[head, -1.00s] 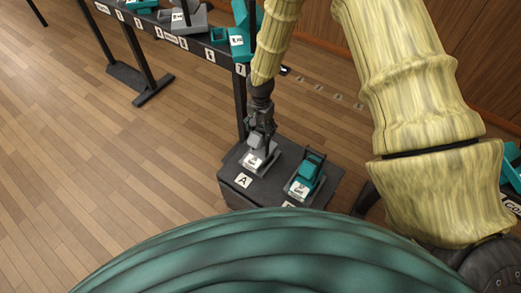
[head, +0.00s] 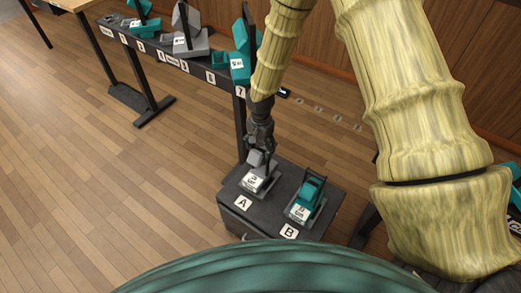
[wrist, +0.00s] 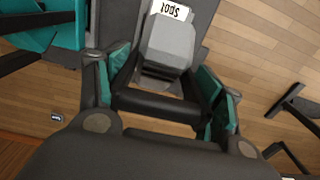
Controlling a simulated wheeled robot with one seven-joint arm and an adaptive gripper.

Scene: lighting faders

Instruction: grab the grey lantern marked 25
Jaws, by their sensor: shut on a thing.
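A grey lantern (head: 256,182) with a white label stands on a dark box beside the letter A. My gripper (head: 260,150) reaches down onto its upper part from above. In the wrist view the grey lantern (wrist: 168,45) lies between and just beyond the fingertips, its label upside down and reading something like "Spot". My gripper (wrist: 160,98), with teal pads, is shut on a black bar-like part of it. The number 25 is not legible in either view. A teal lantern (head: 306,198) stands beside the letter B, to the right, apart from my gripper.
The dark box (head: 232,212) carries both lanterns. Behind it, a long dark rack (head: 165,56) holds more teal and grey lanterns above numbered labels; its upright post stands close to my gripper. Wooden floor (head: 90,190) is clear at left.

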